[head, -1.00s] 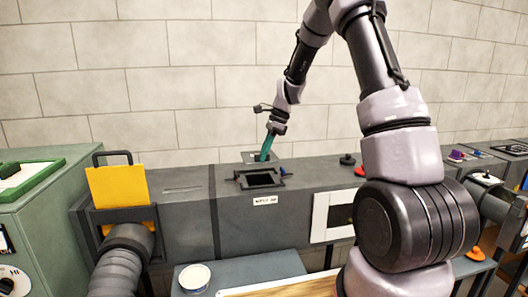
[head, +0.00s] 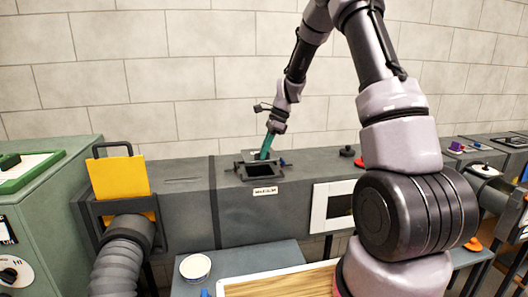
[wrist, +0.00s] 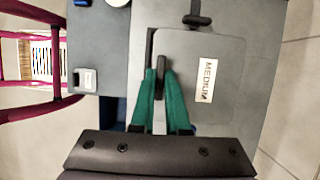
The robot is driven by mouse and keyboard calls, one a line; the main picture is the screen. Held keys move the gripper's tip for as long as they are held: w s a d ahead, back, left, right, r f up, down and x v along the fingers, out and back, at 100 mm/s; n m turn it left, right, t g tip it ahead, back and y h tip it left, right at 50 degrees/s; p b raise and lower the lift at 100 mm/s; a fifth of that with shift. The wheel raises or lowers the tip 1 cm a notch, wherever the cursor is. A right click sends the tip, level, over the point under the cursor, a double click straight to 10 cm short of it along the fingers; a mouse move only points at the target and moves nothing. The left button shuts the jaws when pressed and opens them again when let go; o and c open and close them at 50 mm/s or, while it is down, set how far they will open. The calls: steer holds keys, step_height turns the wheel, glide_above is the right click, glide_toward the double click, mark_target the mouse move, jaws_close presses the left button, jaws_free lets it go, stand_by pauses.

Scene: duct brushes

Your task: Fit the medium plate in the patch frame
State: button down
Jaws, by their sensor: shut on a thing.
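The medium plate (wrist: 183,60) is a grey slab with a white "MEDIUM" label, seen in the wrist view. My gripper (wrist: 160,88) has its green fingers shut on a small black handle at the plate's left part. In the head view my gripper (head: 265,156) points down at the far side of the patch frame (head: 243,174). The patch frame is a black rim around a dark opening on top of the grey duct. The opening shows dark and uncovered from the front. The plate's underside and its gap to the duct are hidden.
A yellow sheet (head: 119,181) stands in a slot on the left. A round white tub (head: 195,267) sits on the low table in front. A black knob (head: 347,151) stands on the duct to the right. The brick wall is close behind.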

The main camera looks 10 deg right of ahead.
mark_target(267, 159)
steer(key=shift+f, duration=0.15)
steer(key=shift+f, duration=2.6)
steer(key=c, duration=0.8)
jaws_free()
steer(key=shift+c, duration=0.2)
